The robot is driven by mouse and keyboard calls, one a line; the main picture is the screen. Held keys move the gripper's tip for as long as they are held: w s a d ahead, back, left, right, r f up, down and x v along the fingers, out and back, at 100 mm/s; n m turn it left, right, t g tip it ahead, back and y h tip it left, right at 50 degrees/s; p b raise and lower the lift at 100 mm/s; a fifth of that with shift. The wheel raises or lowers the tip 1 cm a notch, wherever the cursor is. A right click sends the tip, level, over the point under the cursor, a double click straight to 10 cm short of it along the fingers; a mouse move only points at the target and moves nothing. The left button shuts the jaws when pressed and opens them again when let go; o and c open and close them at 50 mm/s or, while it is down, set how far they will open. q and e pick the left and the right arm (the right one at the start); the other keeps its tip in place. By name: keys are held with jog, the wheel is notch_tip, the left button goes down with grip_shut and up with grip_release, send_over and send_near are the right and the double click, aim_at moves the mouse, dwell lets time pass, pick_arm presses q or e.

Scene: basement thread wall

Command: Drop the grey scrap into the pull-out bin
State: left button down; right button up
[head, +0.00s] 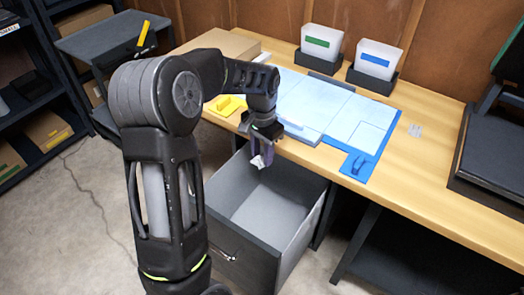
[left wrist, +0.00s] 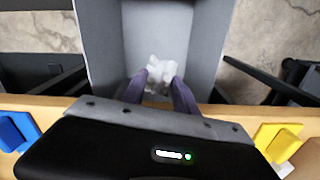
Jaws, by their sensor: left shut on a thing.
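The grey scrap (left wrist: 158,72) is a small crumpled pale piece between the fingertips of my left gripper (left wrist: 160,84). In the head view my left gripper (head: 262,155) points down over the pull-out bin, shut on the scrap (head: 258,162). The pull-out bin (head: 315,218) is an open drawer with light grey inner walls, pulled out from under the wooden table. It also fills the middle of the left wrist view (left wrist: 97,50). The scrap is above the bin's opening, near the table side; its exact height is unclear. My right gripper is not in view.
The wooden table (head: 420,150) has a blue mat with pale sheets (head: 330,108), a blue holder (head: 357,166) and a yellow holder (head: 224,105) by its front edge. Two white containers (head: 320,42) stand at the back. Dark shelves stand left; concrete floor is open in front.

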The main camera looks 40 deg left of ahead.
aim_at(262, 157)
pick_arm(q)
jog(key=c, duration=0.9)
grip_release()
jog(key=shift+r, duration=0.15)
notch_tip(262, 157, up, 8)
jog(key=shift+f, duration=0.15)
jog(key=shift+f, duration=0.1)
dwell(0.3)
